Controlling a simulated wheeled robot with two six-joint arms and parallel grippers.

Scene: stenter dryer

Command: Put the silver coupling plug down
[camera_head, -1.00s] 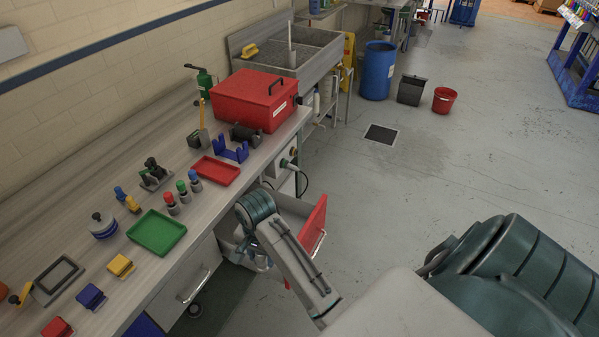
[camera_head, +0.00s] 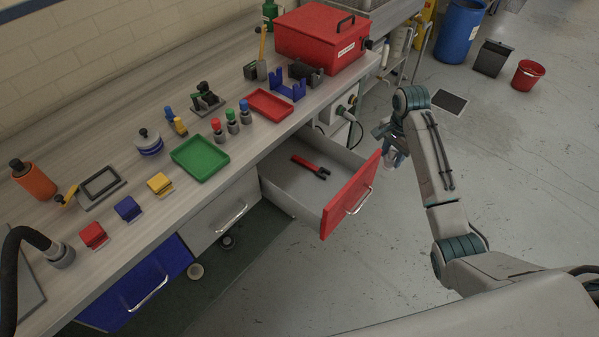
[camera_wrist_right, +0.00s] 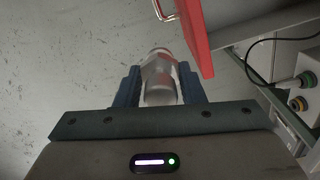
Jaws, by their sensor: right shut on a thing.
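The silver coupling plug (camera_wrist_right: 159,80) is a shiny, rounded cylinder between the two dark fingers of my right gripper (camera_wrist_right: 158,90) in the right wrist view. The gripper is shut on it, and floor shows beyond the plug. In the head view my right gripper (camera_head: 391,148) hangs in the air just right of the open red-fronted drawer (camera_head: 352,198), outside it. My left gripper is not in view.
The drawer holds a red and black tool (camera_head: 311,166). The bench carries a green tray (camera_head: 200,157), a red tray (camera_head: 271,104), several coloured blocks and bottle-like pieces, and a red toolbox (camera_head: 320,40). A black hose (camera_head: 30,240) curves at the left. Floor right of my arm is clear.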

